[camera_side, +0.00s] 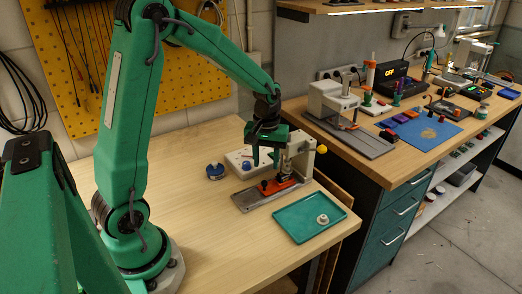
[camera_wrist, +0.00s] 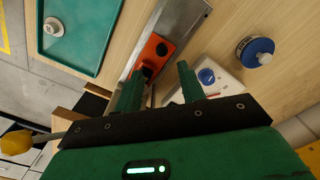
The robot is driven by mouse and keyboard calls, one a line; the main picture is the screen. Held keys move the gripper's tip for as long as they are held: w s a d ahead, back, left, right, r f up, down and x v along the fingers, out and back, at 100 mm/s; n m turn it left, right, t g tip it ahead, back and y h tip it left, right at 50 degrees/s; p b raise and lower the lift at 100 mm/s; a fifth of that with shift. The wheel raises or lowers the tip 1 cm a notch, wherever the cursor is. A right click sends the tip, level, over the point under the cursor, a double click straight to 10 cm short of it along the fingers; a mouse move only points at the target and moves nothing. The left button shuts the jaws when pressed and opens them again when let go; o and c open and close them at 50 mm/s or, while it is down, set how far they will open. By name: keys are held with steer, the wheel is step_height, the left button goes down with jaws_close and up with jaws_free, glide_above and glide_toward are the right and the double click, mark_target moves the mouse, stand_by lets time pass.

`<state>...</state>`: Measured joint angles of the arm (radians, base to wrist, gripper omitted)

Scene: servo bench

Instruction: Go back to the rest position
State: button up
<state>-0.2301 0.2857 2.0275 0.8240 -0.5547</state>
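My gripper (camera_side: 266,163) hangs above the bench, just over the press fixture with the orange block (camera_side: 283,185). In the wrist view the two green fingers of my gripper (camera_wrist: 161,70) stand apart with nothing held between them. The orange block (camera_wrist: 153,54) with a dark round recess shows beyond the fingertips, on a grey metal base. The fingers appear clear of it, though the exact height is hard to judge. No marked rest position shows.
A teal tray (camera_side: 292,222) holding a small pale round part (camera_side: 322,219) lies at the front right. A yellow knob (camera_side: 321,149) sticks out right. The left bench is clear.

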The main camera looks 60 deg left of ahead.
steer(key=shift+r, duration=0.6)
steer(key=s+d+r+m+t, duration=0.2)
steer(key=s+d+r+m, duration=0.2)
steer(key=s+r, duration=0.3)
steer(key=s+d+r+m+t, duration=0.3)
steer(key=s+d+r+m, duration=0.2)
steer(key=s, duration=0.4)
steer(key=shift+r+t, duration=0.3)
steer(key=shift+r, duration=0.6)
stand_by(0.3)
